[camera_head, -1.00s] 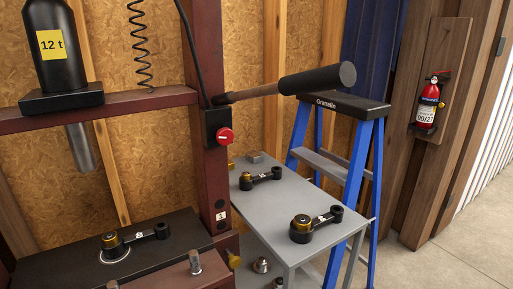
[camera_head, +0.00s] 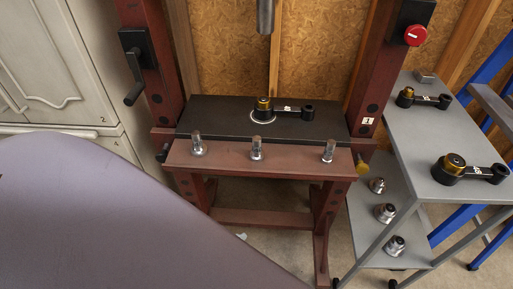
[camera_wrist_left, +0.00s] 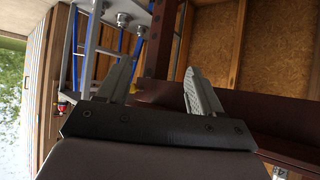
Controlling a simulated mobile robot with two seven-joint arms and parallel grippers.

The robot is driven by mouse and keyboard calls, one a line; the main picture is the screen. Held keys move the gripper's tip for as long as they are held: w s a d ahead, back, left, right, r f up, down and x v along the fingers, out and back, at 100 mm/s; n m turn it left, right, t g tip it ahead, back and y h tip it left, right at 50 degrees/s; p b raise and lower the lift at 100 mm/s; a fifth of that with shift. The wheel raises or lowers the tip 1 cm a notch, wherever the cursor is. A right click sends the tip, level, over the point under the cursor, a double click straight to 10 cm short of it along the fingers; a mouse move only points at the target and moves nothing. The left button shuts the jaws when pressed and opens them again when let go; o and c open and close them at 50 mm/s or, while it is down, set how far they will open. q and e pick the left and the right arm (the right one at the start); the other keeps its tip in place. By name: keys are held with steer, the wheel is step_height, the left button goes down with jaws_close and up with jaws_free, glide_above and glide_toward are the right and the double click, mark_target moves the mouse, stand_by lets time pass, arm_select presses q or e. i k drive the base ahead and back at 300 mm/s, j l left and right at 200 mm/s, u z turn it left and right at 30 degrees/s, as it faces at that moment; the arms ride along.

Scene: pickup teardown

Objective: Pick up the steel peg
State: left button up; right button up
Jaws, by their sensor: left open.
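Three upright steel pegs stand on the red front ledge of the press in the head view: a left one (camera_head: 198,146), a middle one (camera_head: 256,148) and a right one (camera_head: 329,151). I cannot tell which is the task's steel peg. My left gripper (camera_wrist_left: 160,72) shows in the left wrist view, with its two fingers spread and nothing between them. In the head view a large grey-purple part of my left arm fills the lower left, and its fingers do not show. My right gripper is not in view.
The press's black bed (camera_head: 215,118) holds a black arm with a brass end (camera_head: 263,109). On the right, a grey cart (camera_head: 415,130) carries two similar arms, with several steel fittings on its lower shelf (camera_head: 367,235). A blue ladder (camera_head: 480,130) stands beyond.

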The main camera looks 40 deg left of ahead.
mark_target(256, 155)
steer(key=u, duration=0.4)
steer(key=l+u, duration=0.2)
steer(key=u, duration=0.15)
steer(key=l+u, duration=0.15)
steer(key=u, duration=0.15)
steer(key=k+l+u, duration=0.15)
steer(key=u, duration=0.2)
steer(key=k+l+u, duration=0.65)
steer(key=k+l, duration=0.6)
steer(key=l, duration=0.1)
